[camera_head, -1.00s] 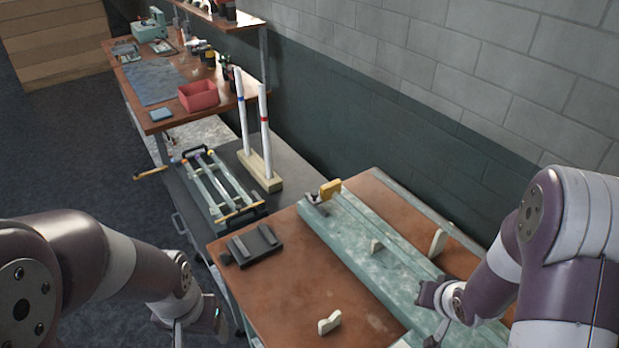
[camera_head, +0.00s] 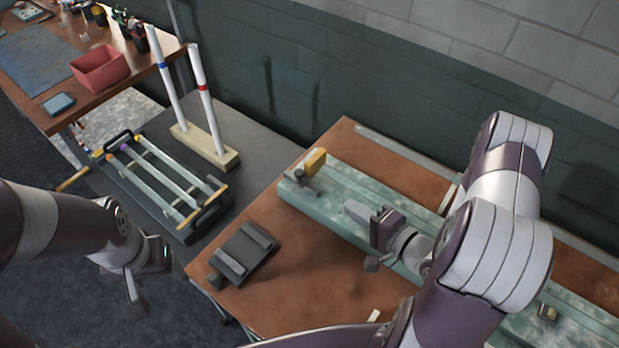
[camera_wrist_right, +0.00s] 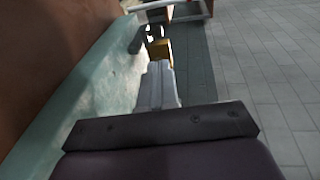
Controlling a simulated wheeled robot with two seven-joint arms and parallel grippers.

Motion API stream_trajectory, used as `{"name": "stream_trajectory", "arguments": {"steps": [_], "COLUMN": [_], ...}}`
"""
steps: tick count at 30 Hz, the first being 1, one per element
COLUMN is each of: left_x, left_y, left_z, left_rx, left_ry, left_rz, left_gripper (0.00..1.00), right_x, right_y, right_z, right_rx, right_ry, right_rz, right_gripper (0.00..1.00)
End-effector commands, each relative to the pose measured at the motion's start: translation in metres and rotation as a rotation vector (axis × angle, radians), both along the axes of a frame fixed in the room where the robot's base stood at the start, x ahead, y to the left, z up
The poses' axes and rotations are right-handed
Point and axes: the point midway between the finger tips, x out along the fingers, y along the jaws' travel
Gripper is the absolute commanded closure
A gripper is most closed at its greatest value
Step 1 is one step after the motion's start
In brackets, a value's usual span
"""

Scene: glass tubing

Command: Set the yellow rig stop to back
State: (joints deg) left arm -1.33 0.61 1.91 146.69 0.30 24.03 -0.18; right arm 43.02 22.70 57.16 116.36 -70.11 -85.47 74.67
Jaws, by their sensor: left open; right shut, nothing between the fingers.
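The yellow stop (camera_head: 316,161) stands upright at the far left end of the long teal rig (camera_head: 420,245), with a grey metal piece (camera_head: 303,174) beside it. It also shows in the right wrist view (camera_wrist_right: 159,49), just beyond my fingertips. My right gripper (camera_head: 356,210) is shut and empty above the rig. In the wrist view the right fingers (camera_wrist_right: 157,78) overlap the lower part of the stop. My left gripper (camera_head: 136,290) is open and empty at the lower left, away from the rig.
A dark block-like holder (camera_head: 244,252) lies on the brown bench left of the rig. A rack of glass tubes (camera_head: 160,182) and a wooden stand (camera_head: 206,147) with two white rods are further left. A wall runs behind the bench.

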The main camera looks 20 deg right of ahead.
Motion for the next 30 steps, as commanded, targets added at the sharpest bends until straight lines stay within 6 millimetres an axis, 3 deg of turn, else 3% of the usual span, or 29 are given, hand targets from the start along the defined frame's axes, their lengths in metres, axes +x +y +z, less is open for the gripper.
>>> {"name": "stream_trajectory", "arguments": {"steps": [5, 18, 24, 30], "left_x": [0.000, 0.000, 0.000, 0.000], "left_y": [0.000, 0.000, 0.000, 0.000], "left_z": [0.004, 0.021, 0.024, 0.024], "left_rx": [0.000, 0.000, 0.000, 0.000], "left_ry": [0.000, 0.000, 0.000, 0.000], "left_rz": [0.000, 0.000, 0.000, 0.000], "left_gripper": [0.31, 0.31, 0.31, 0.31], "right_x": [0.020, 0.099, 0.116, 0.119], "right_y": [0.014, 0.056, 0.065, 0.066], "right_z": [-0.003, -0.018, -0.022, -0.024], "right_rx": [-0.001, -0.003, -0.002, -0.002], "right_ry": [-0.002, -0.001, -0.001, 0.000], "right_rz": [0.008, 0.005, 0.001, 0.000], "right_gripper": [1.00, 1.00, 1.00, 1.00]}}
